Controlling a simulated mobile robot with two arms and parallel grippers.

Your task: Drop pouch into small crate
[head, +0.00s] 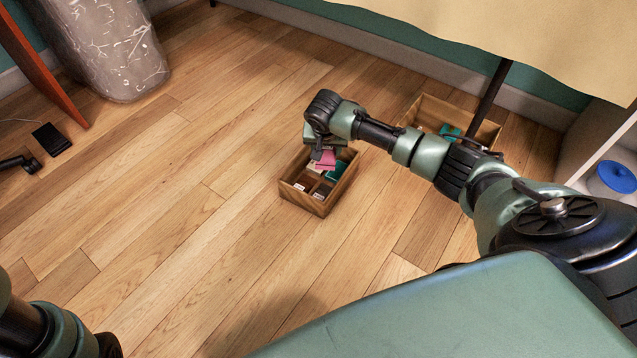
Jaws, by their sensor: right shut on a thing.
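A small wooden crate (299,200) with inner dividers stands on the floor near the middle of the head view. Pink and teal pieces and small pale labels show inside it. My right gripper (319,142) is over the crate's back part, at the end of the arm from the right. It is shut on a grey-green thing (311,131), which looks like the pouch. The gripper and wrist hide much of it, and I cannot tell whether it touches the crate or its contents. My left gripper is not clearly in view; only part of the left arm shows at bottom left.
A second wooden crate (487,135) with teal and pale items stands behind my right arm, beside a dark table leg (493,88). A cloth-covered table (560,40) overhangs there. A grey patterned roll (112,50) and black pedal-like box (51,139) are left. Floor between is clear.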

